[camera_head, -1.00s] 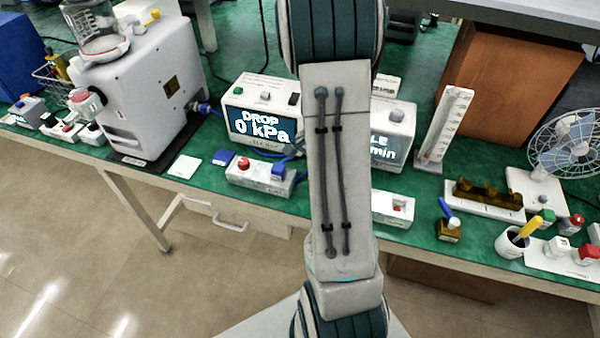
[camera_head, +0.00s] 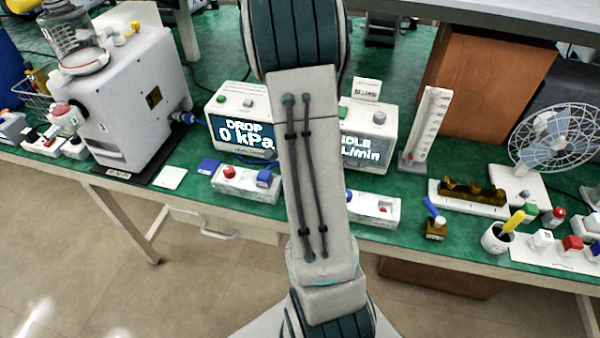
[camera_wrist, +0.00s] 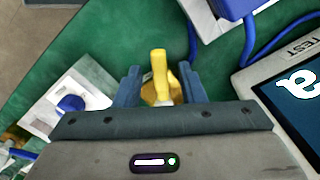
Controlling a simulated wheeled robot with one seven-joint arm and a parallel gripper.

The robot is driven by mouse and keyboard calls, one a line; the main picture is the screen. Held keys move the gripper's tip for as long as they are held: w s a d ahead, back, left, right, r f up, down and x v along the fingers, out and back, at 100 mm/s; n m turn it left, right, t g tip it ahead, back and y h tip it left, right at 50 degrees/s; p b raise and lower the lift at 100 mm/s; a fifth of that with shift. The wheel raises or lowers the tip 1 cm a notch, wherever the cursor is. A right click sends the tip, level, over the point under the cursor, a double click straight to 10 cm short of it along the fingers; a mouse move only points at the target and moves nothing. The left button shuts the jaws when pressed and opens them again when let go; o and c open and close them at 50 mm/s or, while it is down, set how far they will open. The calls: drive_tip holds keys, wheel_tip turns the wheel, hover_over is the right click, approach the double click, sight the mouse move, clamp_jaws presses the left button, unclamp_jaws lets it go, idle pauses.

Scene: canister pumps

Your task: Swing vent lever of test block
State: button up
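In the wrist view, a yellow lever (camera_wrist: 159,66) stands between the two fingers of my gripper (camera_wrist: 162,86). The fingers are apart, one on each side of the lever, with a small gap visible on the left; contact on the right is unclear. The lever's lower part and the body beneath it are mostly hidden by my gripper. In the head view, my arm hides my gripper and the yellow lever. I cannot make out the test block as a whole.
In the head view, a pressure display (camera_head: 240,133) and flow display (camera_head: 367,150) flank my arm.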

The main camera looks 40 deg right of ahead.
wheel_tip(320, 180, up, 14)
idle(0.6)
drive_tip(key=shift+f, duration=0.1)
